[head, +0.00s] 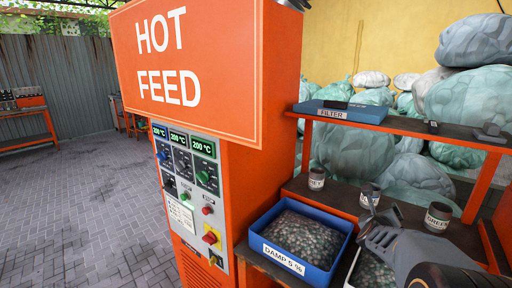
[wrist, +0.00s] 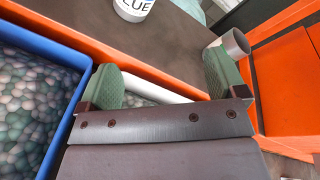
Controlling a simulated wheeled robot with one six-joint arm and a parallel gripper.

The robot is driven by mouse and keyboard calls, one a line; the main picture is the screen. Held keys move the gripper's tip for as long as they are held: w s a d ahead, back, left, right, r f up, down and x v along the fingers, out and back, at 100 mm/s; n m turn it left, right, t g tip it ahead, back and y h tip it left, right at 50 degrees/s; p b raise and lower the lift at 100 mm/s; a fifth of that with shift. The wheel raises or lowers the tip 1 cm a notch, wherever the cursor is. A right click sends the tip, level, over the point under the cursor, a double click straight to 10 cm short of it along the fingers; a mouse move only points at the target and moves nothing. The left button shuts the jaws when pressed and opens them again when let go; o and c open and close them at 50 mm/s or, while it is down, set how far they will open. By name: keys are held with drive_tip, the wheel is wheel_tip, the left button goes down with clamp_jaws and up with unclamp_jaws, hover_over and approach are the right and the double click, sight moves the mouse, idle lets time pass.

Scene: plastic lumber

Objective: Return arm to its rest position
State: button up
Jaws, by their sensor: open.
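My gripper (head: 382,214) is at the lower right of the head view, above the bench with the cups and the pellet trays. In the wrist view my gripper (wrist: 163,82) has its two green-padded fingers wide apart with nothing held between them. Beyond and below the fingers are an orange edge and a white bar. My arm reaches in from the lower right corner of the head view.
The orange HOT FEED machine (head: 222,170) stands left of the bench. A blue tray of pellets (head: 343,247), labelled DAMP 5 %, lies beside my gripper. Labelled cups (head: 316,180) (head: 438,217) stand close by. A shelf (head: 410,126) with a blue FILTER box (head: 345,111) is above.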

drive_tip(key=s+a+n+g+y+p, duration=0.15)
drive_tip(key=s+a+n+y, duration=0.25)
drive_tip(key=a+n, duration=0.55)
drive_tip(key=s+a+n+g+y+p, duration=0.15)
drive_tip(key=s+a+n+y, duration=0.3)
drive_tip(key=a+n, duration=0.55)
drive_tip(key=s+a+n+g, duration=0.1)
drive_tip(key=s+n+g, duration=0.1)
drive_tip(key=s+n, duration=0.4)
drive_tip(key=s+a+f+n+g, duration=0.1)
drive_tip(key=s+a+n+g, duration=0.1)
drive_tip(key=s+n, duration=0.4)
drive_tip(key=n+g, duration=0.1)
drive_tip(key=n, duration=0.2)
drive_tip(key=shift+s+a+f+n+g+p, duration=0.3)
drive_tip(key=shift+s+n+p, duration=0.05)
drive_tip(key=shift+s+p, duration=0.05)
drive_tip(key=shift+y, duration=0.25)
drive_tip(key=shift+c, duration=0.5)
